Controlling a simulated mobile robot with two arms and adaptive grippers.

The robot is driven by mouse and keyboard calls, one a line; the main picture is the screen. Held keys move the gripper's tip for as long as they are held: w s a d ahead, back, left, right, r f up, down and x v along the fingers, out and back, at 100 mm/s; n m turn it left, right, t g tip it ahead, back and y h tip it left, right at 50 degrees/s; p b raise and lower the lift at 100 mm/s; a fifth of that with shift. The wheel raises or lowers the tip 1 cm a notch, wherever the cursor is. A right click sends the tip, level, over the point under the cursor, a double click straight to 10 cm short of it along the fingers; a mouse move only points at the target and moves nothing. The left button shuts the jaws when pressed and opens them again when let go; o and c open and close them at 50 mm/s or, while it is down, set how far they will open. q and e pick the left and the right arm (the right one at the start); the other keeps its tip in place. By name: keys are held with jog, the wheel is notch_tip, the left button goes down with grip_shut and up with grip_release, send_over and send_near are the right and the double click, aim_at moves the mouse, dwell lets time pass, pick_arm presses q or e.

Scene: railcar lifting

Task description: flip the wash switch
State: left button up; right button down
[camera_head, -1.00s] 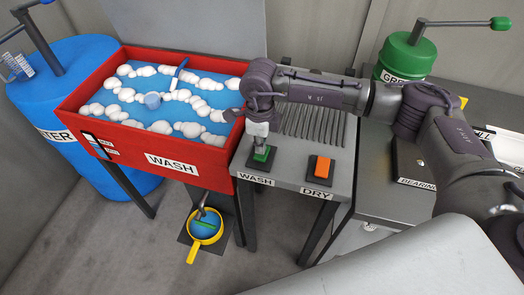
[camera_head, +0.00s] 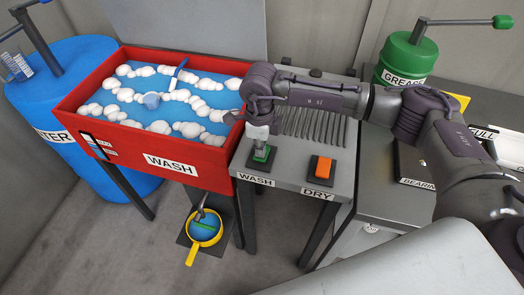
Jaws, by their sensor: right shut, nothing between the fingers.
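The wash switch (camera_head: 261,153) is a green rocker on a dark square base. It sits on the grey counter just behind the "WASH" label (camera_head: 255,179). My right gripper (camera_head: 258,142) points down over the switch, shut and empty. Its tip is at or just above the green rocker; I cannot tell whether it touches. The gripper hides the back part of the switch. My left gripper is not in view.
An orange dry switch (camera_head: 321,167) sits to the right on the counter. A red wash tub (camera_head: 195,160) with blue water and foam stands at left. A blue barrel (camera_head: 85,150), a green grease can (camera_head: 408,57) and a yellow pan (camera_head: 203,240) are around.

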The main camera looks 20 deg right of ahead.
jog(key=shift+f+b, duration=0.3)
jog(key=shift+f, duration=0.05)
jog(key=shift+r, duration=0.1)
jog(key=shift+r+p, duration=1.7)
jog(key=shift+r, duration=1.8)
jog(key=shift+f, duration=0.1)
